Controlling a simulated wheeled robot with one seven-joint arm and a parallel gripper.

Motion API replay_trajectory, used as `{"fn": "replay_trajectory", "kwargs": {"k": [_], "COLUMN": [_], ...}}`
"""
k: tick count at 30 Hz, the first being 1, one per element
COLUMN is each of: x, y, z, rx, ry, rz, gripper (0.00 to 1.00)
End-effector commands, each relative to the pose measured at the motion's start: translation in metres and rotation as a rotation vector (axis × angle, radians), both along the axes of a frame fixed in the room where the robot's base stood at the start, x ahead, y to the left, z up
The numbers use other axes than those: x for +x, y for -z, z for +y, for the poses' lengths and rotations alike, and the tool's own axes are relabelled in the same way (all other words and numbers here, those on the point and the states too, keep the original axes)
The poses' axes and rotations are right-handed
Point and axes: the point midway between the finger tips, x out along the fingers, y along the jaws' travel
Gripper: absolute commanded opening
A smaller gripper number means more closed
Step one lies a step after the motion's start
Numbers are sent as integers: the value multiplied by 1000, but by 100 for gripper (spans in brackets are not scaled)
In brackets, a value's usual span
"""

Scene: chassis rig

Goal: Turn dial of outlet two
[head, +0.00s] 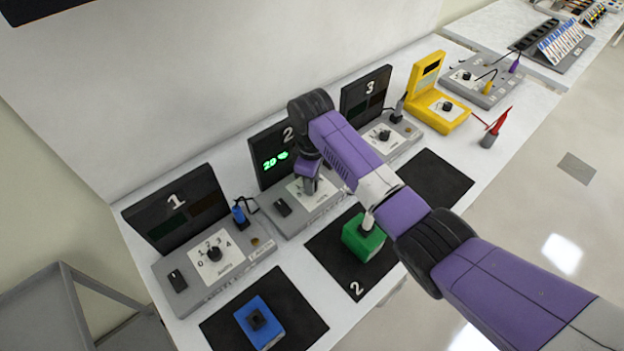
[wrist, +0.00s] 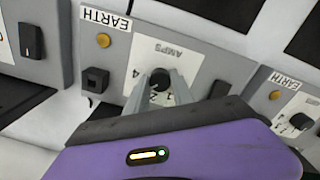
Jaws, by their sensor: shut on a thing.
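Outlet two (head: 291,217) is a grey box with a black upright panel marked 2. Its display (head: 275,160) is lit green, and the last characters are partly hidden by my arm. My gripper (head: 309,186) points down at the white dial plate, hiding the dial in the head view. In the wrist view, my gripper (wrist: 160,88) has both fingers closed around the black dial (wrist: 160,77). The plate reads AMPS, and some of its numbers are covered by the fingers. A black rocker switch (head: 283,207) sits left of the plate.
Outlet one (head: 213,270) stands to the left and outlet three (head: 398,142) to the right. A green block (head: 362,240) with a white plug on it stands on the black mat in front. A blue block (head: 262,326) sits on the left mat. A yellow meter (head: 437,106) stands farther right.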

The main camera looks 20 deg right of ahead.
Motion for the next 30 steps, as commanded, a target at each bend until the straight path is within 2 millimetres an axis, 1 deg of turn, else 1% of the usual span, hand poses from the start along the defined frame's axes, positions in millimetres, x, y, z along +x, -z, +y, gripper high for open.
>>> {"fn": "replay_trajectory", "kwargs": {"k": [7, 18, 19, 22, 30], "x": [1, 2, 2, 1, 1], "y": [-1, -2, -2, -1, -1], "z": [1, 1, 1, 1, 0], "rx": [2, 2, 2, 2, 1], "ry": [-48, -52, -52, -51, -50], "rz": [-5, -5, -5, -5, -2], "gripper": [0, 0, 30, 50, 50]}}
